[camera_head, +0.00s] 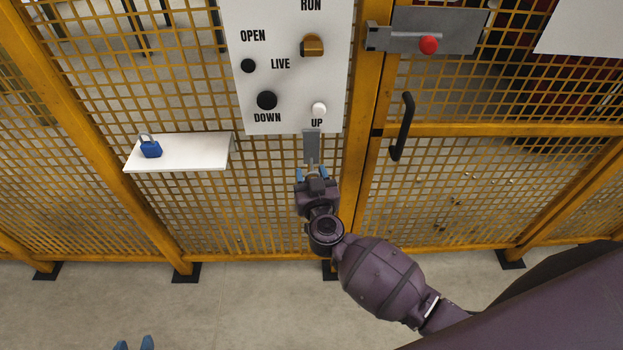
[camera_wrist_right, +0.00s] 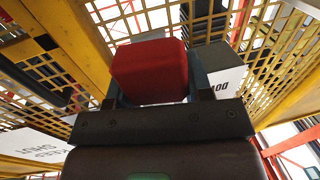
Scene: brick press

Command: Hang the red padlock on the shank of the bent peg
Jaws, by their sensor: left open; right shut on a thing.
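The red padlock (camera_wrist_right: 150,72) is held between the two fingers of my right gripper in the right wrist view. Its shackle is not visible there. In the head view my right gripper (camera_head: 312,174) is below the control panel, at the lower end of a grey upright plate (camera_head: 311,146), and hides the padlock. A small tan piece shows at the plate's foot between the fingers; I cannot tell whether it is the bent peg, or whether the padlock touches it. My left gripper (camera_head: 134,344) is open and empty at the bottom edge, only its blue fingertips showing.
A blue padlock (camera_head: 150,148) stands on a white shelf (camera_head: 195,163) at left. The white panel (camera_head: 250,25) carries knobs and labels. A yellow mesh fence fills the back. A black door handle (camera_head: 404,126) and a grey latch with a red knob (camera_head: 429,44) are at right.

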